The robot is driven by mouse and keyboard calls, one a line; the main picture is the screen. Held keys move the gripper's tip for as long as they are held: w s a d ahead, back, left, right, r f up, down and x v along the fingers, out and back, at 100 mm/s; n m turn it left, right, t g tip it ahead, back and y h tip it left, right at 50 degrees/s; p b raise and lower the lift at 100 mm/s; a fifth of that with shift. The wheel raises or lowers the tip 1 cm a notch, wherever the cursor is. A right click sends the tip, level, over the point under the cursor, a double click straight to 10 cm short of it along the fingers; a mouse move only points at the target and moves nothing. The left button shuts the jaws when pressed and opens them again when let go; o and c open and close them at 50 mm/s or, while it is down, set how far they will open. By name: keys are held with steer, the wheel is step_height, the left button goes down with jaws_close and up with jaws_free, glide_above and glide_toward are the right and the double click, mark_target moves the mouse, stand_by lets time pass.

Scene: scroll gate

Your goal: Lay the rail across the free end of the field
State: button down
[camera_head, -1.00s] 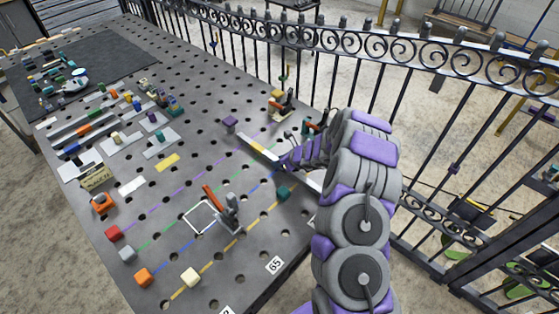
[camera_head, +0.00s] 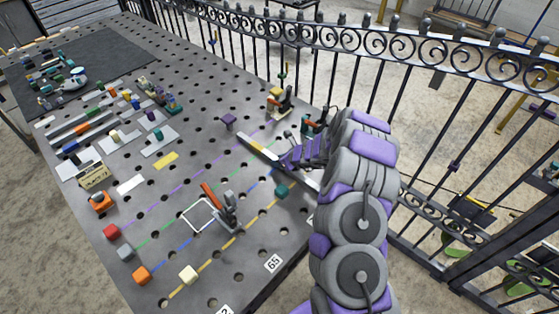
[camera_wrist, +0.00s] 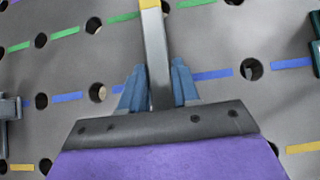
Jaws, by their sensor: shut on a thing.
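The rail is a long pale grey bar with a yellow band (camera_head: 258,148), slanting across the right part of the field in the head view. In the wrist view the rail (camera_wrist: 155,52) runs straight up between the two blue fingers of my gripper (camera_wrist: 158,88), which is shut on it. In the head view my gripper's purple part (camera_head: 303,152) hides the rail's middle. The field has dashed purple, green, blue and yellow lines across the perforated table (camera_head: 225,255). Cubes in red (camera_head: 111,232), grey (camera_head: 126,252), orange (camera_head: 141,275) and cream (camera_head: 188,274) stand at the lines' left ends.
A purple cube (camera_head: 228,121) and a teal cube (camera_head: 281,191) stand near the rail. A toggle clamp (camera_head: 228,212) with an orange handle stands beside a white square outline. More clamps stand at the table's back edge, near the iron fence (camera_head: 470,68).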

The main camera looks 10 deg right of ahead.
steer(key=c, duration=0.7)
jaws_free()
steer(key=shift+f, duration=0.1)
steer(key=shift+c, duration=0.2)
steer(key=p+v, duration=0.3)
steer(key=v, duration=1.4)
steer(key=shift+d, duration=0.15)
steer(key=shift+s, duration=0.15)
